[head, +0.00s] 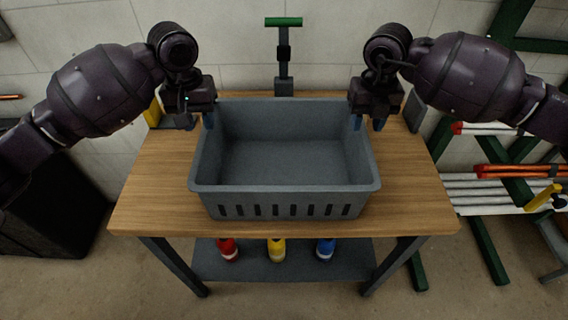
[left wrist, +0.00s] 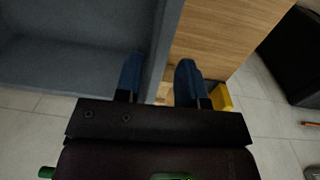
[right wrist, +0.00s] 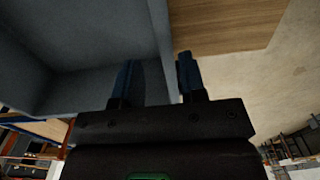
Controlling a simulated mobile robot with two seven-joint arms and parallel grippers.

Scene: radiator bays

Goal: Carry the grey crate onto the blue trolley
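The grey crate (head: 285,205) is open-topped and empty, with slots in its front wall. It appears to rest level on a wooden-topped bench (head: 420,195). My left gripper (head: 197,120) is at the crate's left wall, and in the left wrist view its blue fingers (left wrist: 160,80) stand on either side of that wall with a gap. My right gripper (head: 367,122) is at the right wall, its fingers (right wrist: 158,80) likewise apart, one inside and one outside. No blue trolley is in view.
Red (head: 228,250), yellow (head: 276,250) and blue (head: 325,249) bottles stand on the bench's lower shelf. A green-handled post (head: 284,50) is behind the crate. A green rack with pipes (head: 490,190) stands at the right, a black box (head: 55,215) at the left.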

